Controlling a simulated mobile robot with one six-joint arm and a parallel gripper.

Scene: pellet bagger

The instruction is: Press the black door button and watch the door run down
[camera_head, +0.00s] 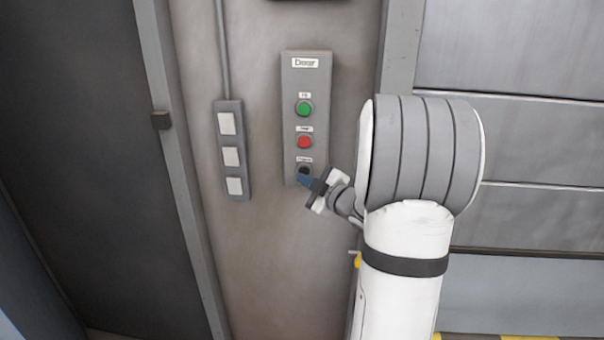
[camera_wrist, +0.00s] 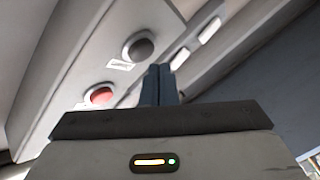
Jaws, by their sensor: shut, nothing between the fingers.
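A grey "Door" panel (camera_head: 291,73) on the wall carries a green button (camera_head: 303,109) at the top, a red button (camera_head: 303,141) in the middle and a black button (camera_head: 304,170) at the bottom. My gripper (camera_head: 304,180) is shut and empty, its blue-grey fingertips at the black button's lower edge in the head view. In the wrist view the fingertips (camera_wrist: 159,72) show beside the black button (camera_wrist: 138,46), with the red button (camera_wrist: 100,95) lower left. I cannot tell if they touch it. The panelled door (camera_head: 530,135) is at the right, partly hidden by my arm.
A switch strip (camera_head: 233,156) with three pale switches is left of the panel. A dark door or wall section (camera_head: 70,120) fills the far left. A yellow-black striped edge (camera_head: 505,336) shows at the lower right.

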